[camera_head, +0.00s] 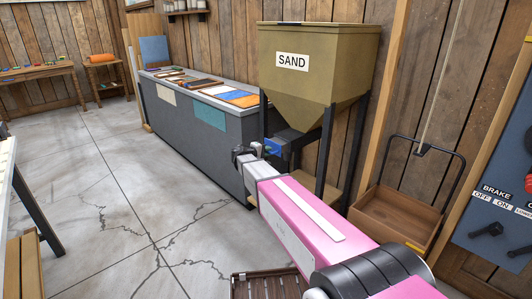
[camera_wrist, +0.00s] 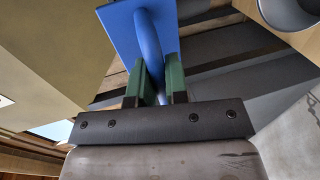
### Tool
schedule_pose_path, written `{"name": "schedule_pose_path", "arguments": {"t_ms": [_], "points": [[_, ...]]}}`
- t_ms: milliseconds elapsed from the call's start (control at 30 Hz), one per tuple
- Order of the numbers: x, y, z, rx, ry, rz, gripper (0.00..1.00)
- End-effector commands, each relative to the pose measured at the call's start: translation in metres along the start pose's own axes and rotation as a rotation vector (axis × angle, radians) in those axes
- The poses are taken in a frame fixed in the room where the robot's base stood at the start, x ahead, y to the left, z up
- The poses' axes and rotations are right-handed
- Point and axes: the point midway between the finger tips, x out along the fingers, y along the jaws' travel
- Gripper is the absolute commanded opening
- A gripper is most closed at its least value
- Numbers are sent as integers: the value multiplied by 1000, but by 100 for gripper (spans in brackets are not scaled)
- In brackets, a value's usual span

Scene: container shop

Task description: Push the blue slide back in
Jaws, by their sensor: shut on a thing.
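The blue slide (camera_head: 273,146) sits under the tan sand hopper (camera_head: 318,58), at the bottom of its funnel, in the head view. In the wrist view the slide shows as a flat blue plate (camera_wrist: 122,32) with a rounded blue handle (camera_wrist: 150,40). My gripper (camera_wrist: 154,75) has its green fingers on both sides of the handle and is shut on it. In the head view my gripper (camera_head: 258,150) is small and partly hidden by my arm, beside the slide. How far the slide stands out of the hopper is hard to tell.
Dark legs (camera_head: 327,150) hold up the hopper. A long grey counter (camera_head: 200,125) with coloured panels stands to its left. The concrete floor at left is mostly clear.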

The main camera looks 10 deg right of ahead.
Motion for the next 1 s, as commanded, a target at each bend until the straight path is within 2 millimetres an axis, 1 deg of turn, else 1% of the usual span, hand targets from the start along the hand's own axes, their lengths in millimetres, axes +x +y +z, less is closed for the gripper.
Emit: {"name": "schedule_pose_path", "arguments": {"t_ms": [167, 300, 367, 467, 700, 733, 767, 800, 1000], "points": [[30, 6, -1, 1, -3, 0, 0], [57, 12, -1, 1, -3, 1, 0], [64, 14, -1, 1, -2, 1, 0], [69, 15, 0, 1, -1, 1, 0], [70, 15, 0, 0, -1, 2, 0], [70, 16, 0, 0, -1, 2, 24], [70, 16, 0, 0, -1, 2, 34], [70, 15, 0, 0, -1, 2, 39], [69, 15, 0, 0, -1, 1, 39]]}}
